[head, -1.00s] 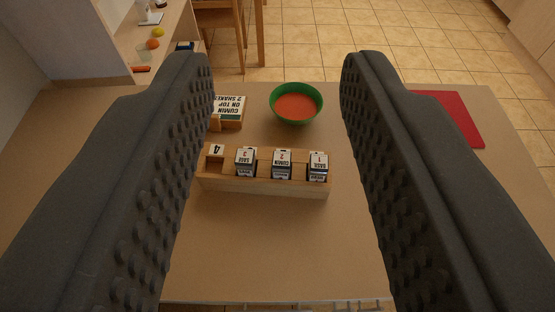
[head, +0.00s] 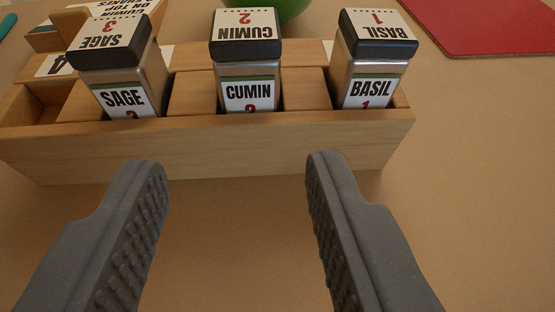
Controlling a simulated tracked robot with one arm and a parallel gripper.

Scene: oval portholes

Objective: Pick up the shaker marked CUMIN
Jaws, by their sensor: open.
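The shaker marked CUMIN (head: 248,84) stands upright in the middle of a wooden rack (head: 240,148), with a black cap and a white top label reading CUMIN 2. Its lower part is hidden by the rack's front wall. My gripper (head: 237,165) is open and empty, in front of the rack. Its two fingers stand apart, one to each side of the CUMIN shaker's line, and do not touch it.
The SAGE shaker (head: 118,85) stands left of CUMIN and the BASIL shaker (head: 370,82) right, with wooden dividers between. Slot 4 (head: 40,102) at far left is empty. A green bowl (head: 290,10) and red mat (head: 490,25) lie behind.

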